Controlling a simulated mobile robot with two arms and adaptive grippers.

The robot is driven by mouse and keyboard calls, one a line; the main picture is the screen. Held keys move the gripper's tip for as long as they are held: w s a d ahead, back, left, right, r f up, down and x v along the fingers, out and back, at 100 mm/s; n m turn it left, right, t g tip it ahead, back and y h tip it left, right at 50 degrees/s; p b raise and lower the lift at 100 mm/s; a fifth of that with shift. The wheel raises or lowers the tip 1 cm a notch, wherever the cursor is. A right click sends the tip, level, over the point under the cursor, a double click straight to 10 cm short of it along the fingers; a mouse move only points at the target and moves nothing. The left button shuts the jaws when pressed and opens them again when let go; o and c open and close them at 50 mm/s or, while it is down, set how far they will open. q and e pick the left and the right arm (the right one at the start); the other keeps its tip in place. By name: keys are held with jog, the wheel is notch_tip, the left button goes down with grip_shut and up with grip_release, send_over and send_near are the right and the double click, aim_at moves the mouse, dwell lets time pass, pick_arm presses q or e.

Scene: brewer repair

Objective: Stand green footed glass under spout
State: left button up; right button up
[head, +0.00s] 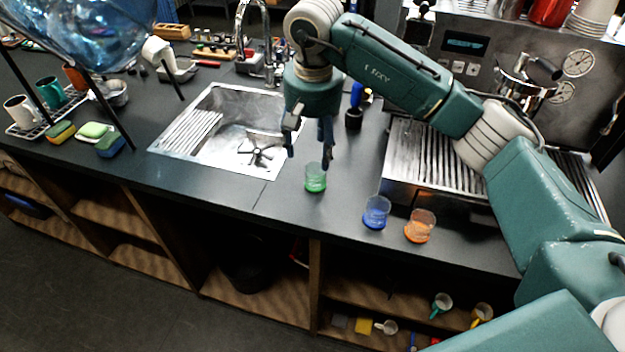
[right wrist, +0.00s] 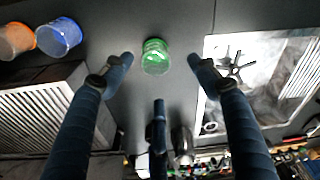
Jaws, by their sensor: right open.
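The green footed glass (head: 315,177) stands on the dark counter, right of the sink, near the front edge. In the right wrist view the green glass (right wrist: 155,57) lies ahead, between the spread fingertips. My right gripper (head: 308,160) points down above and just behind the glass. It is open and empty, with a gap to the glass. The espresso machine (head: 480,60) stands at the right, with a portafilter (head: 525,75) on its front above the slatted drip tray (head: 425,155). The spout's lower end is hard to make out. My left gripper is not in view.
A blue glass (head: 376,212) and an orange glass (head: 419,226) stand in front of the drip tray, right of the green one. The sink (head: 225,130) with its tap is to the left. A drying rack with mugs (head: 22,112) and sponges (head: 95,130) are farther left.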

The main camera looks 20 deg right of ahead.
aim_at(316, 172)
jog(key=f, duration=0.2)
jog(key=d+f, duration=0.1)
jog(key=f, duration=0.1)
jog(key=shift+w+d+p, duration=0.1)
jog(key=shift+w+p, duration=0.15)
jog(key=shift+p, duration=0.15)
jog(key=shift+f, duration=0.25)
jog(key=f+p, duration=0.2)
jog(key=f, duration=0.2)
jog(key=shift+w+f+p, duration=0.25)
jog(key=shift+f+p, duration=0.15)
jog(key=shift+f, duration=0.15)
jog(key=c, duration=1.4)
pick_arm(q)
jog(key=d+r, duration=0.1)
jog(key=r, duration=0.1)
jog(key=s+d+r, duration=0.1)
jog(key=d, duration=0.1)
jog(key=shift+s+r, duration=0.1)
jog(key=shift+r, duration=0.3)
pick_arm(e)
jog(key=shift+o, duration=0.2)
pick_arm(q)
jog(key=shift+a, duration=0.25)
